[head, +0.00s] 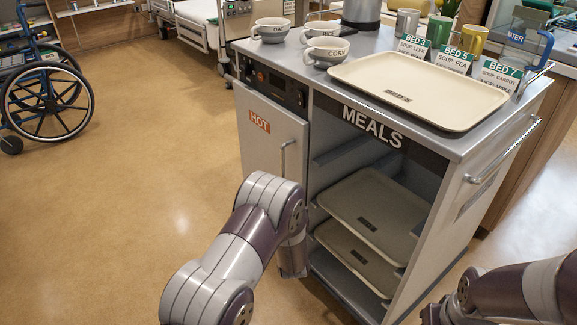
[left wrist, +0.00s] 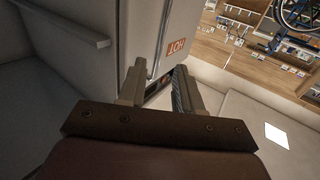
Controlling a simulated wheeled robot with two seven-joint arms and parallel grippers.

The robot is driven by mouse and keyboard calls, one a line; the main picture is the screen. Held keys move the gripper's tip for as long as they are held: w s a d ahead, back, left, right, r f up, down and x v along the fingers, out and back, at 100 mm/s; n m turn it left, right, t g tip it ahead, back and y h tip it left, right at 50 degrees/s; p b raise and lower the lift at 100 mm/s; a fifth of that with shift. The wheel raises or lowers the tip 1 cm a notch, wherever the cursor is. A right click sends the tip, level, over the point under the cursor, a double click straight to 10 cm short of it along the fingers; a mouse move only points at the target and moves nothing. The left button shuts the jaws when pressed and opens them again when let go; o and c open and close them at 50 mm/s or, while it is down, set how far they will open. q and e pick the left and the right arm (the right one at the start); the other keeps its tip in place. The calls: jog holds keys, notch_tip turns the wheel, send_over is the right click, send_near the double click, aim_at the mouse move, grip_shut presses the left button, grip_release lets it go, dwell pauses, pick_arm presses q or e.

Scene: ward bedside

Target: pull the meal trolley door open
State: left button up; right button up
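The meal trolley (head: 440,165) stands ahead, with a pale door marked HOT (head: 262,135) on its front left. The door looks closed, and its upright bar handle (head: 288,157) is near the door's right edge. In the left wrist view the HOT door (left wrist: 183,22) shows upside down. My left gripper (left wrist: 158,70) is open, its two fingers spread on either side of the handle's line, with no contact visible. In the head view my left forearm hides the door's lower part and most of the gripper. My right arm is at the lower right; its fingers are out of view.
An open bay beside the door holds trays (head: 375,208) on shelves. The trolley top carries cups (head: 271,30), a large tray (head: 420,88), mugs and bed cards (head: 411,46). A wheelchair (head: 45,95) stands far left. The floor left of the trolley is clear.

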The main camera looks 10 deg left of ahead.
aim_at(283, 170)
pick_arm(q)
jog(key=b+x, duration=0.4)
jog(key=x, duration=0.8)
jog(key=shift+f, duration=0.15)
jog(key=shift+w+a, duration=0.15)
jog(key=shift+w, duration=0.05)
jog(key=shift+c, duration=0.3)
grip_shut()
